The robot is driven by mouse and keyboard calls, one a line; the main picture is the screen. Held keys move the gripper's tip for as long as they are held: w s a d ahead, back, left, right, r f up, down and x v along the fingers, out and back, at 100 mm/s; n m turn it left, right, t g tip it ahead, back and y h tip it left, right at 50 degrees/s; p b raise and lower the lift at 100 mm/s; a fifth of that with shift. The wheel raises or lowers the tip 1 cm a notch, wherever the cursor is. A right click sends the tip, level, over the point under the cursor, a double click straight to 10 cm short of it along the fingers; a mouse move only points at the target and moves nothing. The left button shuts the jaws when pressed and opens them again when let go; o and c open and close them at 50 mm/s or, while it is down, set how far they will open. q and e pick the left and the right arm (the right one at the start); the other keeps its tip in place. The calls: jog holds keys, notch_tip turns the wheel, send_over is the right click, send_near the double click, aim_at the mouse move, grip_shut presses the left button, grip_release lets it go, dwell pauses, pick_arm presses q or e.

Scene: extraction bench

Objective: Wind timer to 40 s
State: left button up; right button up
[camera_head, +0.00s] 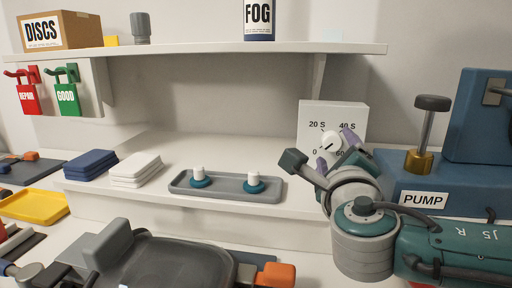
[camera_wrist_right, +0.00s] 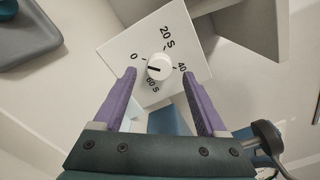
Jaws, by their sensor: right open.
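The timer (camera_head: 331,112) is a white box on the bench shelf, marked 0, 20 S, 40 S and 60 S. Its round white knob (camera_head: 331,141) carries a black pointer line directed to the lower left, near the 0 mark. In the right wrist view the knob (camera_wrist_right: 159,66) lies between the two purple fingers, with a gap on each side. My right gripper (camera_head: 339,150) is open in front of the timer face; it also shows in the right wrist view (camera_wrist_right: 160,74). Contact with the knob cannot be seen. My left gripper is not seen.
The blue pump (camera_head: 405,178) stands right of the timer, with a brass-based plunger (camera_head: 420,160). A grey tray (camera_head: 228,190) with two white-and-teal pieces lies to the left. Blue (camera_head: 90,164) and white (camera_head: 136,168) stacks lie farther left. An upper shelf (camera_head: 210,52) overhangs the bench.

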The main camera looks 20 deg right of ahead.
jog(key=shift+x, duration=0.9)
grip_shut()
